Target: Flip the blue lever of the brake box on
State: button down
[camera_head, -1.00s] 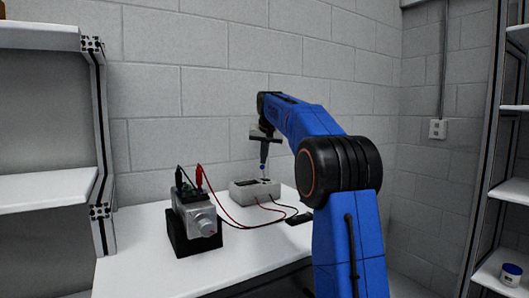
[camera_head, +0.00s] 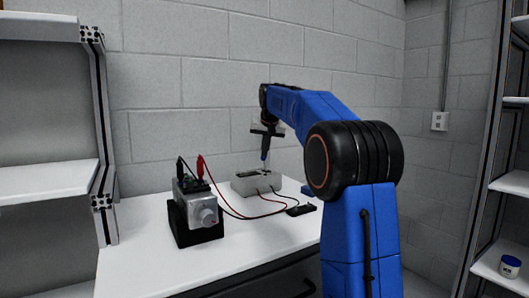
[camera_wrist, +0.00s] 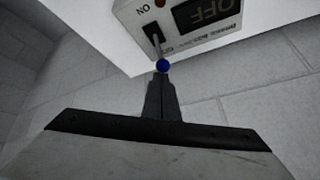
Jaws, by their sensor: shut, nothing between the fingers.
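The grey brake box (camera_head: 257,183) stands on the white table in the head view. In the wrist view the box (camera_wrist: 190,48) appears upside down, and its dark display (camera_wrist: 208,13) reads OFF. A thin metal lever with a blue ball tip (camera_wrist: 163,66) rises from a black slot, tilted away from the ON label (camera_wrist: 145,8). My gripper (camera_wrist: 159,80) is shut and empty, its fingertips right by the blue ball; I cannot tell whether they touch. In the head view my gripper (camera_head: 265,158) points down just above the box.
A silver motor unit (camera_head: 195,202) on a black stand (camera_head: 193,231) is left of the box. Red and black cables run from it across the table (camera_head: 135,245). A small black item (camera_head: 301,209) lies right of the box. Shelves stand at both sides.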

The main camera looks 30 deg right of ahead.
jog(key=shift+s+t, duration=0.45)
jog(key=shift+t, duration=0.15)
jog(key=shift+s+r+t, duration=0.1)
jog(key=shift+s+t, duration=0.65)
jog(key=shift+t, duration=0.05)
jog(key=shift+s+m+t, duration=0.3)
jog(key=shift+s+t, duration=0.6)
jog(key=shift+t, duration=0.4)
jog(key=shift+s+f, duration=0.3)
jog(key=shift+s, duration=0.35)
jog(key=shift+w, duration=0.3)
jog(key=shift+w+f, duration=0.15)
jog(key=shift+w, duration=0.4)
